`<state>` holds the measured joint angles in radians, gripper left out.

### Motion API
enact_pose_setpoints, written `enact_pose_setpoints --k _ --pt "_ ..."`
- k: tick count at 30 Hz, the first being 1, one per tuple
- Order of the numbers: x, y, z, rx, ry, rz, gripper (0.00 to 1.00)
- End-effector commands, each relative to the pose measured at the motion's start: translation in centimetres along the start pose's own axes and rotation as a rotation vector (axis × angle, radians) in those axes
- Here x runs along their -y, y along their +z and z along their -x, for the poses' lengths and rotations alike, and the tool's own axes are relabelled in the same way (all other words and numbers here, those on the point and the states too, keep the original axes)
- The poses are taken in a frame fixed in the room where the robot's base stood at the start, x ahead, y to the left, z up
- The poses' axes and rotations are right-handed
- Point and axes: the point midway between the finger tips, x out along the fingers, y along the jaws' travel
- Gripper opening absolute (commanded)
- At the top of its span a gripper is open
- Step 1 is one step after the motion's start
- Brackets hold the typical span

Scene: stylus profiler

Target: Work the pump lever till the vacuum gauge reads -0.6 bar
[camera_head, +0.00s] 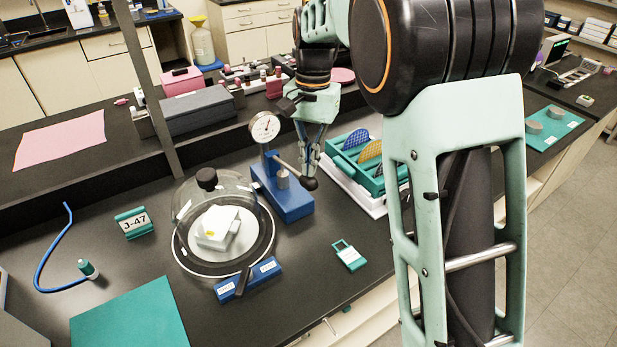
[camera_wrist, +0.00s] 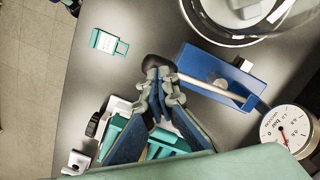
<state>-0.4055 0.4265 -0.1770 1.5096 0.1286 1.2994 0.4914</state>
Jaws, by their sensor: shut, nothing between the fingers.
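The hand pump has a blue base (camera_head: 288,200), which also shows in the wrist view (camera_wrist: 222,68). Its pale lever rod (camera_wrist: 205,86) ends in a black knob (camera_head: 309,184). The knob also shows in the wrist view (camera_wrist: 154,61), right at my fingertips. My gripper (camera_head: 311,168) is shut and empty, pointing down at the knob; it also shows in the wrist view (camera_wrist: 160,76). I cannot tell whether it touches the knob. The round white vacuum gauge (camera_head: 265,127) stands at the pump's far end. In the wrist view the gauge (camera_wrist: 287,130) shows a red needle, its reading unclear.
A clear bell jar (camera_head: 240,190) covers a white block left of the pump. A blue valve block (camera_head: 231,288) with a black handle lies before it. A teal rack (camera_head: 352,150) of discs stands close right of my gripper. A teal tag (camera_head: 348,254) lies in front.

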Motion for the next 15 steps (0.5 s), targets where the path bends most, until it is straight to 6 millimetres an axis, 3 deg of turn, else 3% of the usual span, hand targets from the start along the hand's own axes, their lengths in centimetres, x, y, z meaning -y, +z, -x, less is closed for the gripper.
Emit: enact_pose_setpoints --k 9,15 --pt "0.0 -0.3 -3.8 0.002 0.002 0.000 0.00" --pt "0.0 -0.4 -4.2 0.000 0.000 0.000 0.00"
